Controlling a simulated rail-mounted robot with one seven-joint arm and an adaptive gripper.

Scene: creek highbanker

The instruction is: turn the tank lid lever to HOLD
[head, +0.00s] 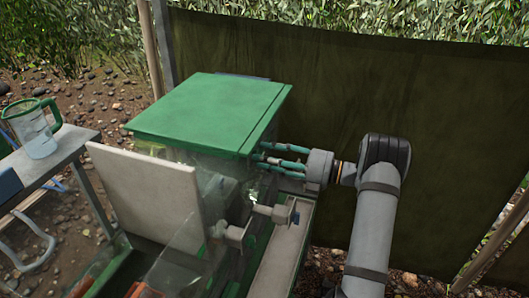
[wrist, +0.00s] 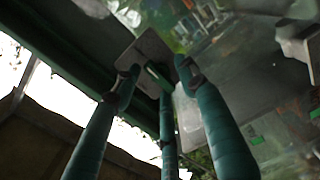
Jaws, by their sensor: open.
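The tank has a flat green lid (head: 210,112) and clear walls, and stands in the middle of the head view. My gripper (head: 262,158) is at the tank's right side, just below the lid's edge, with its green fingers pointing left at the wall. In the wrist view my gripper (wrist: 158,80) is open, its fingers spread around a small green bar, which looks like the lever (wrist: 157,74), in front of a grey plate (wrist: 148,50). I cannot tell whether the fingers touch it. The lever is hidden in the head view, and no HOLD mark is readable.
A pale upright panel (head: 150,195) stands in front of the tank. Grey brackets (head: 275,213) stick out below my gripper. A clear jug with a green handle (head: 35,130) is on a stand at left. A dark tarp wall (head: 460,130) closes off the back and right.

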